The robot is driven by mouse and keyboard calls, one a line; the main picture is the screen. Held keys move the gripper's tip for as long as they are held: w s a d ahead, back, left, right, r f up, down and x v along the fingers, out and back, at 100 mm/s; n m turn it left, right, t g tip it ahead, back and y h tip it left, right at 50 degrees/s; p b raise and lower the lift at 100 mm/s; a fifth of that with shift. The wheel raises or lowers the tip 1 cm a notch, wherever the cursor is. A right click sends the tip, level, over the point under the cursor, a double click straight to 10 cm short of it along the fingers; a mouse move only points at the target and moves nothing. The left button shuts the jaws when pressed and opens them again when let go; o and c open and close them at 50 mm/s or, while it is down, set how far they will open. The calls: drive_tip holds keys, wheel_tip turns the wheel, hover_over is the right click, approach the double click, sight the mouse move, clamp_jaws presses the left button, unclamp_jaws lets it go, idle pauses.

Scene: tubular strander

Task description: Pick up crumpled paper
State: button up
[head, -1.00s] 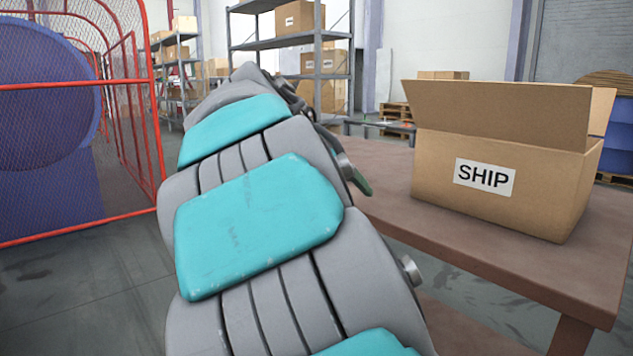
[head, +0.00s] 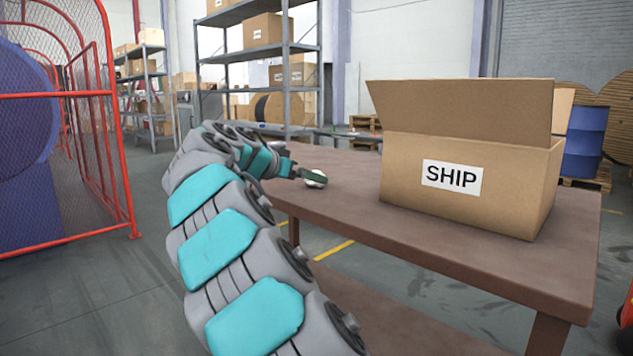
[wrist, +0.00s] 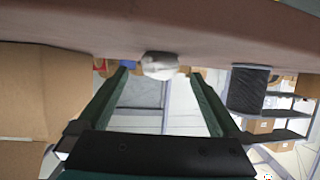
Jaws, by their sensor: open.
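The crumpled paper (head: 315,179) is a small white ball on the brown table (head: 460,240), near its far left part. It also shows in the wrist view (wrist: 160,66), near the top middle, ahead of the fingertips. My gripper (head: 314,175) reaches over the table edge right at the paper, and its dark green finger partly covers the ball in the head view. In the wrist view my gripper (wrist: 160,75) is open, with one finger to each side of the paper. I cannot tell whether a finger touches it.
An open cardboard box labelled SHIP (head: 400,160) stands on the table, right of my gripper. A red mesh guard (head: 105,130) is at the left. Shelves with boxes (head: 262,50) stand behind. A blue drum (head: 585,145) is at the right. The table front is bare.

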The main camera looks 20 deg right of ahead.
drive_tip(key=x, duration=0.3)
drive_tip(key=shift+w+d+f, duration=0.1)
drive_tip(key=shift+d+f, duration=0.1)
drive_tip(key=shift+d, duration=0.1)
drive_tip(key=shift+c, duration=0.2)
drive_tip(key=c, duration=1.1)
